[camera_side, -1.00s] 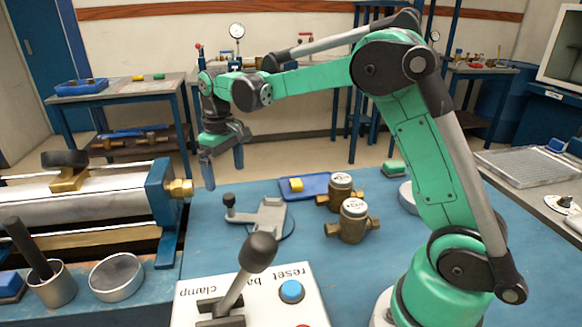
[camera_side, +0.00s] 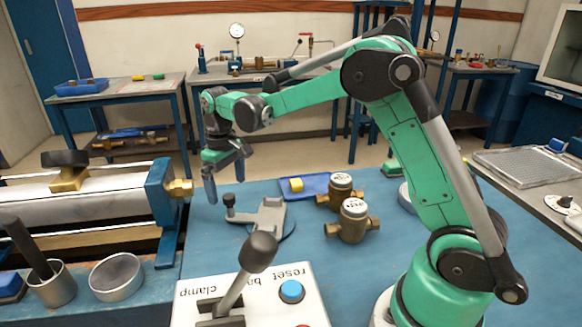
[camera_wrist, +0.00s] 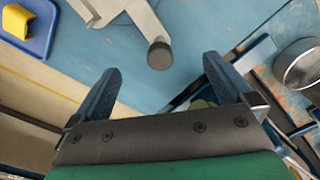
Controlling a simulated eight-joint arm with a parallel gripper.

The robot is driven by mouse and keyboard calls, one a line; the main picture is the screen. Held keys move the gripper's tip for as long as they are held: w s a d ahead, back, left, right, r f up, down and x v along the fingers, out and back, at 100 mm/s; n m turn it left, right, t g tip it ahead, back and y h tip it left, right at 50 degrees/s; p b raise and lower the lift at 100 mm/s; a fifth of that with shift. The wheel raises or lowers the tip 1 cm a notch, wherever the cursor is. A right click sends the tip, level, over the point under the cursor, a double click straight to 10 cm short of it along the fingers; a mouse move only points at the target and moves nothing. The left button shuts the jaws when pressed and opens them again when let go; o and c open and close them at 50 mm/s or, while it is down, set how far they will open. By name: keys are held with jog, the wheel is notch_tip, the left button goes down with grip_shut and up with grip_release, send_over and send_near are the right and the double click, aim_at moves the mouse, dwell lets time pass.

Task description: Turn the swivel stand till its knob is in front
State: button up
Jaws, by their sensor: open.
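The swivel stand (camera_side: 268,215) is a grey cradle on a round base on the blue bench, in the middle of the side view. Its dark knob (camera_side: 229,200) stands on a short post at the stand's left end. In the wrist view the knob (camera_wrist: 159,54) shows at the end of the grey stand (camera_wrist: 120,12), just beyond the fingertips. My gripper (camera_side: 227,178) is open and empty, above and slightly left of the knob, apart from it. In the wrist view its two blue fingers (camera_wrist: 160,75) are spread, with the knob lying between their lines.
A clamp cylinder with a brass nozzle (camera_side: 179,188) lies close left of my gripper. Two brass meters (camera_side: 354,220) and a blue tray (camera_side: 313,183) with a yellow block are to the right. A control box with a lever (camera_side: 256,258) stands in front.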

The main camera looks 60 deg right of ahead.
jog(key=shift+f, duration=1)
jog(key=shift+c, duration=1.4)
